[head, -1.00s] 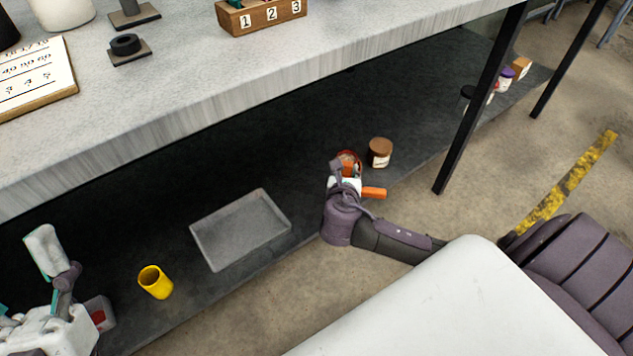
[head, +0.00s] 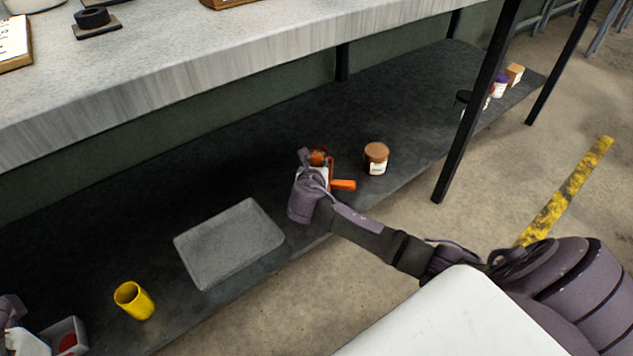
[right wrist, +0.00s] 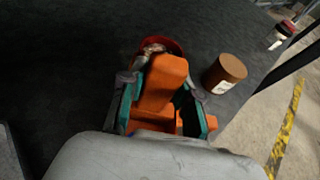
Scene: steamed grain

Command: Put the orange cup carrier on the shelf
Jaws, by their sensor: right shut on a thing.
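The orange cup carrier (head: 343,185) is at my right gripper (head: 313,170), over the dark lower shelf (head: 400,110). In the right wrist view, the teal pads of my right gripper (right wrist: 165,103) are shut on the two sides of the orange carrier (right wrist: 160,85). A red-rimmed round thing (right wrist: 161,46) shows just beyond the carrier, partly hidden by it. I cannot tell whether the carrier touches the shelf. Part of my left gripper (head: 12,312) shows at the left edge of the head view; its jaws are not clear.
A brown-lidded jar (head: 376,158) stands right of the carrier. A grey tray (head: 230,243) lies to its left, then a yellow cup (head: 134,300) and a small bin (head: 66,338). A black post (head: 478,100) and the tabletop (head: 200,70) bound the space.

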